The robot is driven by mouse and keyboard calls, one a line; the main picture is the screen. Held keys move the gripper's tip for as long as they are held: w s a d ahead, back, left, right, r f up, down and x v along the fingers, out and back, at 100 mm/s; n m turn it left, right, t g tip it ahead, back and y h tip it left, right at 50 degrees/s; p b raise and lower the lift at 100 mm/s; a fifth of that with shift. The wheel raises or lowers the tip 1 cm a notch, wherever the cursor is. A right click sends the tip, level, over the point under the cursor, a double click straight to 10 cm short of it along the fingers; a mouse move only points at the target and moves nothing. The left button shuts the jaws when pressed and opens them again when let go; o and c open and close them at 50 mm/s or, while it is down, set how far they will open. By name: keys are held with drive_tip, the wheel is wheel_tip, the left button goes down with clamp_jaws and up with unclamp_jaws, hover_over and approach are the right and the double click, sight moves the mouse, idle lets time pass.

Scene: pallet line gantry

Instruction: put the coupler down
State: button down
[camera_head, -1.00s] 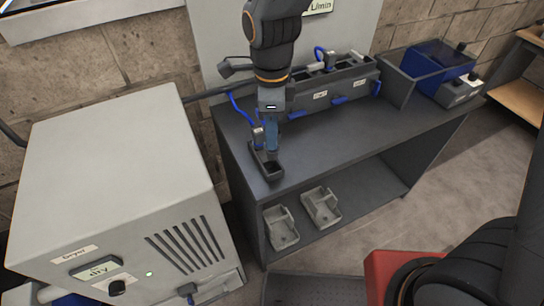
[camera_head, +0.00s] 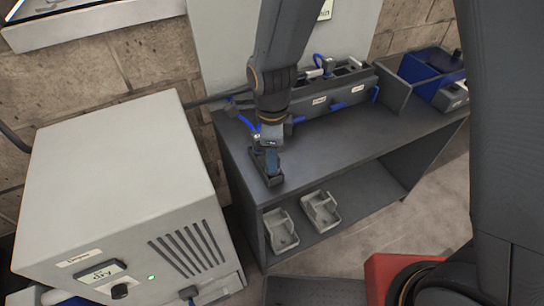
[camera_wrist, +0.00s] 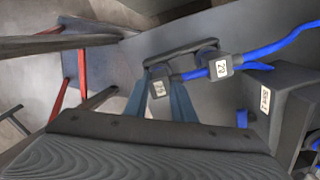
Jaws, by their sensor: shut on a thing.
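The coupler (camera_wrist: 158,86) is a small dark block with a white label and a blue hose. In the wrist view it sits between the blue-grey fingers of my gripper (camera_wrist: 160,98), which are shut on it. In the head view my gripper (camera_head: 271,164) points down at a small dark holder (camera_head: 274,183) near the bench's left front corner. The fingers hide most of the coupler there. The coupler is at or just over the holder; I cannot tell whether it rests in it. A second labelled block (camera_wrist: 221,66) on the blue hose is beside it.
The dark bench (camera_head: 345,145) has clear top to the right. A labelled rack (camera_head: 335,97) stands at its back, with a blue bin (camera_head: 430,68) farther right. A large grey dryer cabinet (camera_head: 110,165) stands close on the left. Grey trays (camera_head: 320,210) lie on the lower shelf.

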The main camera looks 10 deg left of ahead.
drive_tip(key=shift+f, duration=0.15)
drive_tip(key=c, duration=1.5)
unclamp_jaws()
wheel_tip(320, 180, up, 12)
drive_tip(key=r+b, duration=0.1)
drive_tip(key=b, duration=0.2)
drive_tip(key=d+f+n, duration=0.1)
drive_tip(key=d+n, duration=0.4)
drive_tip(key=d, duration=0.3)
drive_tip(key=s+d+f+n+t, duration=0.1)
drive_tip(key=d+n, duration=0.5)
drive_tip(key=d, duration=0.2)
drive_tip(key=s+d+f+n, duration=0.1)
drive_tip(key=d+f+n, duration=0.1)
drive_tip(key=d+n, duration=0.4)
drive_tip(key=shift+s+d+f, duration=0.1)
drive_tip(key=shift+s+d, duration=0.15)
drive_tip(key=shift+d, duration=0.8)
drive_tip(key=shift+f, duration=0.1)
